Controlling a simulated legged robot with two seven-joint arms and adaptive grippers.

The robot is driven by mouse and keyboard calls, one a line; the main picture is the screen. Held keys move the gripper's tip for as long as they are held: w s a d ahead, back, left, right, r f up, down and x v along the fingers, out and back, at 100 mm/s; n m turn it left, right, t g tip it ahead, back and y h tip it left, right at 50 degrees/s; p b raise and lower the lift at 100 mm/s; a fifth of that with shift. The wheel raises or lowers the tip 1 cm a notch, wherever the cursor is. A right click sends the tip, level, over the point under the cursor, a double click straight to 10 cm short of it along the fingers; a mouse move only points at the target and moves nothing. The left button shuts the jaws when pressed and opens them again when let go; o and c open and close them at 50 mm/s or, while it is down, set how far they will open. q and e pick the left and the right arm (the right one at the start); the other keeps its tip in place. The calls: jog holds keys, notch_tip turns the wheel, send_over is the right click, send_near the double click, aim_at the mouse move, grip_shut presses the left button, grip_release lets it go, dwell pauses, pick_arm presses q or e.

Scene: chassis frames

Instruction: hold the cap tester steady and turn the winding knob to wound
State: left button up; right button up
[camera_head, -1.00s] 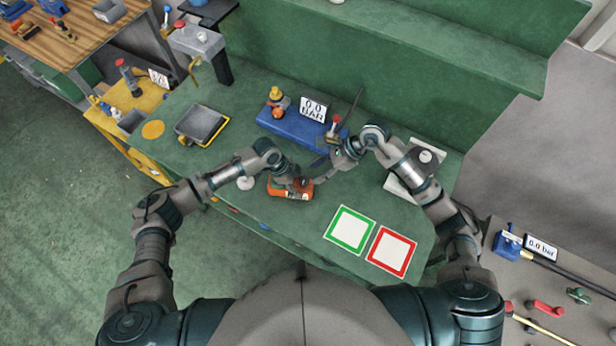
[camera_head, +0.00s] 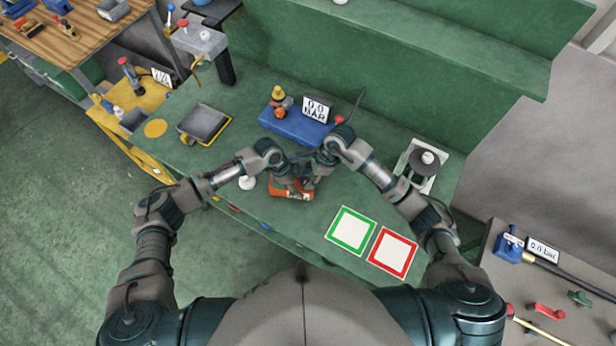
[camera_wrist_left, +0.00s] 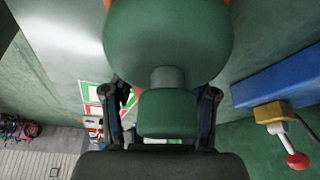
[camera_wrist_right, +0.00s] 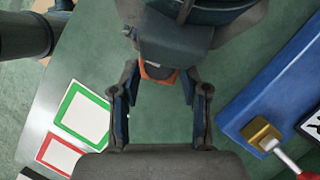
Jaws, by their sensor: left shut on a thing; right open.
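The orange cap tester (camera_head: 291,190) lies on the green bench, partly hidden by my grippers. My left gripper (camera_head: 283,180) is shut on it from above. In the left wrist view a green rounded part (camera_wrist_left: 168,45) with a grey stem and a green block (camera_wrist_left: 168,112) sits at my left fingers; I cannot tell whether it belongs to the tester. My right gripper (camera_wrist_right: 158,88) is open and empty, just above and beside the tester. A piece of the tester's orange body (camera_wrist_right: 157,72) shows beyond its fingertips.
A blue unit (camera_head: 292,127) with a gauge sign (camera_head: 316,108) stands behind the grippers. A green-framed pad (camera_head: 350,231) and a red-framed pad (camera_head: 392,252) lie at front right. A grey tray (camera_head: 203,123) is left, a reel stand (camera_head: 421,163) right.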

jog(key=shift+a+f, duration=0.2)
jog(key=shift+f, duration=0.25)
grip_shut()
